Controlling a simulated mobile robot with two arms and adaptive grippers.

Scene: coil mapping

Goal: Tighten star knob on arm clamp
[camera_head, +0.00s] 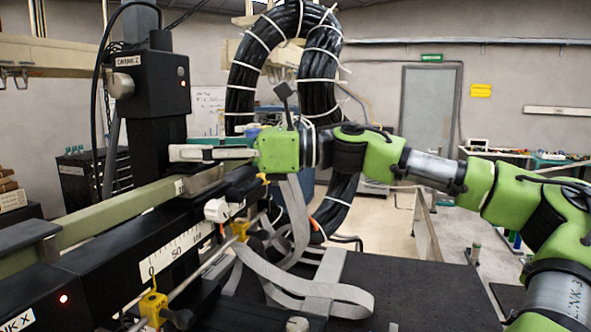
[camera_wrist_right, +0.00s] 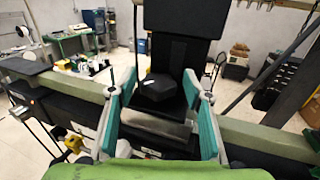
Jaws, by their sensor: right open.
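My right gripper (camera_head: 175,152) reaches in from the right, its fingers pointing left at the black vertical column (camera_head: 150,80). In the right wrist view its two teal-lined fingers (camera_wrist_right: 152,90) are spread wide apart with nothing held. Between and beyond them is a black faceted knob (camera_wrist_right: 158,87), which looks like the star knob, in front of a black block. I see a gap between the knob and each finger. In the head view the knob is hidden, and I cannot make out the arm clamp clearly. My left gripper is not in view.
A thick black cable bundle (camera_head: 240,75) arches behind my right gripper. A horizontal rail with a scale (camera_head: 175,252) and yellow fittings (camera_head: 153,308) lies below. A grey strap (camera_head: 305,290) loops over the dark table (camera_head: 420,290), whose right part is clear.

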